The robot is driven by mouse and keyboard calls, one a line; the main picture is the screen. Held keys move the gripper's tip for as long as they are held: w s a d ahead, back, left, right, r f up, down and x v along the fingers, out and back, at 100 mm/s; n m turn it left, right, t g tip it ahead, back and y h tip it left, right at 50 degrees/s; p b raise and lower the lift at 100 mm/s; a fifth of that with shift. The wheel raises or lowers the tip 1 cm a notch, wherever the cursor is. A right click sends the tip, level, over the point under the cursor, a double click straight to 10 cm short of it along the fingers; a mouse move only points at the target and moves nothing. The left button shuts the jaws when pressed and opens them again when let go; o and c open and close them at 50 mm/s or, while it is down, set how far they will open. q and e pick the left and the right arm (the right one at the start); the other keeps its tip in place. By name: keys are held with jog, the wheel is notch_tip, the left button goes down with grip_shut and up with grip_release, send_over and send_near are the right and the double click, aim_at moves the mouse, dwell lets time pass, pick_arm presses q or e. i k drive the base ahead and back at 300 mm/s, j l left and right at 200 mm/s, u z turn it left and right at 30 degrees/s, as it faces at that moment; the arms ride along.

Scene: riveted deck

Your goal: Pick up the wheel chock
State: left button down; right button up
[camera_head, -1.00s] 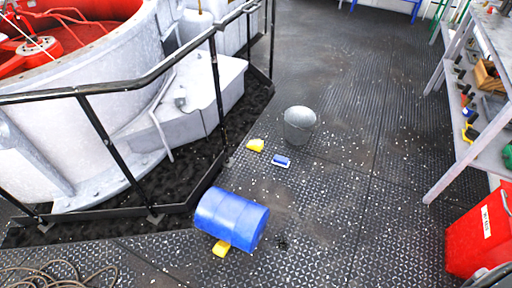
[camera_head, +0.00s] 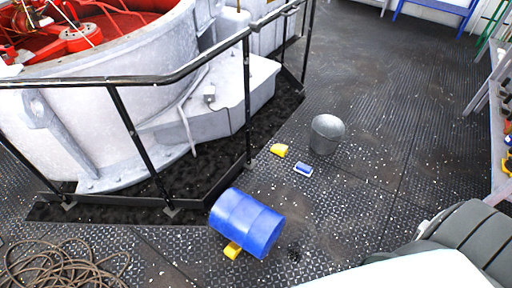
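A yellow wheel chock (camera_head: 279,150) lies on the deck, left of a grey metal bucket and apart from it. A second yellow chock (camera_head: 233,250) sits against the lower left side of a blue drum (camera_head: 247,222) lying on its side, partly hidden under it. Neither of my grippers is in view. Part of my own arm shows at the lower right, with its gripper end out of the picture.
The bucket (camera_head: 327,134) and a small blue-and-white object (camera_head: 303,169) stand near the first chock. A black railing (camera_head: 128,133) borders the large white machine. Coiled rope (camera_head: 66,265) lies at lower left. A shelf edge is at far right. The middle deck is open.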

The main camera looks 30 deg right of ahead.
aim_at(281, 149)
jog(key=i+l+u, duration=0.1)
jog(key=l+u, duration=0.3)
jog(key=l, duration=0.75)
jog(key=l+u, duration=0.45)
jog(key=l, duration=0.7)
